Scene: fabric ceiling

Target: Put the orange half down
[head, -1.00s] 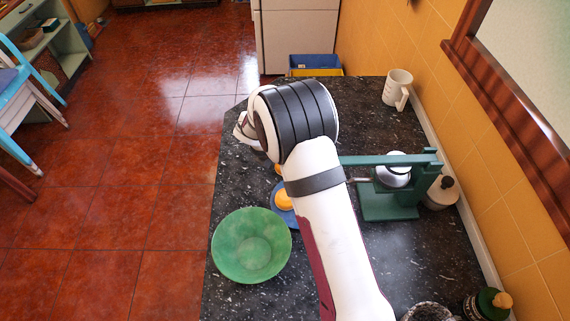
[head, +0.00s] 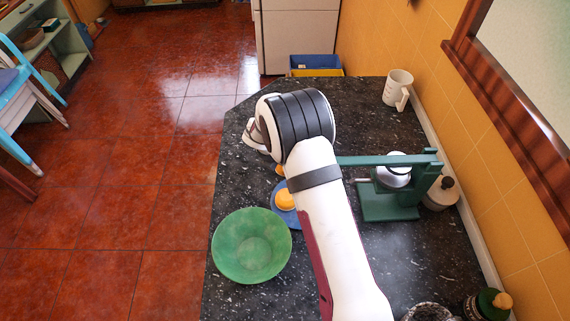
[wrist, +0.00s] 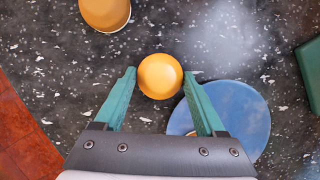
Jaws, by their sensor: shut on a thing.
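My gripper (wrist: 160,76), with its green fingers, is shut on a round orange half (wrist: 160,77) at the fingertips in the wrist view. Its domed peel faces the camera. Another orange piece with a pale rim (wrist: 105,12) is at the wrist view's top edge. In the head view, my arm hides the fingers. An orange piece (head: 285,199) shows against the blue plate (head: 276,205); another (head: 279,170) peeks out behind my arm. I cannot tell how high the held half is.
A green bowl (head: 251,246) stands in front of the plate, near the counter's left edge. A green press (head: 390,200) stands right of my arm, with a lidded pot (head: 440,192) behind it. A white cup (head: 397,87) is at the back.

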